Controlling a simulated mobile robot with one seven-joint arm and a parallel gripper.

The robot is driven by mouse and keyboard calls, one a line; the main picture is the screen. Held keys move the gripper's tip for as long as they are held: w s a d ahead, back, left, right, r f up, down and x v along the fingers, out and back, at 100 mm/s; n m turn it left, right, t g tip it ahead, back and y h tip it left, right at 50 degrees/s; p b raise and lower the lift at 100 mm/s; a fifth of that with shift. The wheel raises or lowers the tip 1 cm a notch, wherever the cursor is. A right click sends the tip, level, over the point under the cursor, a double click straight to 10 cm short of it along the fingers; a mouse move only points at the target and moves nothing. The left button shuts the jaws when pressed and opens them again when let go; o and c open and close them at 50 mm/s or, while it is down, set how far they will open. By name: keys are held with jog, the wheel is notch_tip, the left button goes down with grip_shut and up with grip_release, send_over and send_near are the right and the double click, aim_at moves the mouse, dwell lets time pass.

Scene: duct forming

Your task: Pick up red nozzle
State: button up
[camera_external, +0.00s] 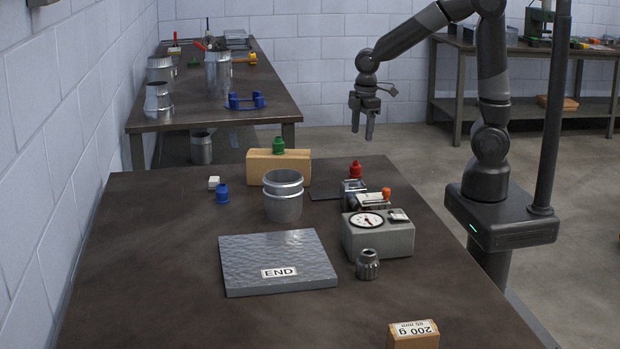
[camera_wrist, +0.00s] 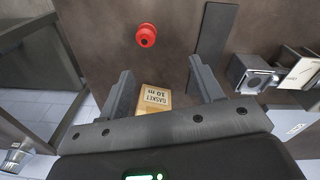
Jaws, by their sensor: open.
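The red nozzle (camera_external: 355,170) stands on the front table behind the small metal device. In the wrist view the red nozzle (camera_wrist: 146,36) shows from above on the brown tabletop, beyond my fingertips and slightly left of the middle between them. My gripper (camera_external: 363,137) hangs in the air above and behind the red nozzle, fingers pointing down. In the wrist view my gripper (camera_wrist: 160,68) has its two fingers wide apart, with nothing held between them.
A dark flat strip (camera_wrist: 213,45) lies right of the nozzle. The metal device (camera_external: 353,190), an orange-topped part (camera_external: 387,194) and a dial gauge box (camera_external: 379,236) stand close by. A wooden block (camera_external: 260,167) carries a green nozzle (camera_external: 278,145). A gasket box (camera_wrist: 153,99) shows between my fingers.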

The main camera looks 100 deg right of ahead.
aim_at(356, 166)
jog(key=d+f, duration=0.2)
jog(key=f, duration=0.1)
jog(key=shift+w+d+g, duration=0.2)
jog(key=shift+w+g, duration=0.1)
jog(key=shift+w, duration=0.05)
notch_tip(356, 166, down, 6)
jog(key=shift+r, duration=0.2)
jog(key=f, duration=0.5)
jog(key=shift+w+d, duration=0.2)
jog(key=shift+d, duration=0.05)
jog(key=shift+r, duration=0.1)
jog(key=c, duration=1.1)
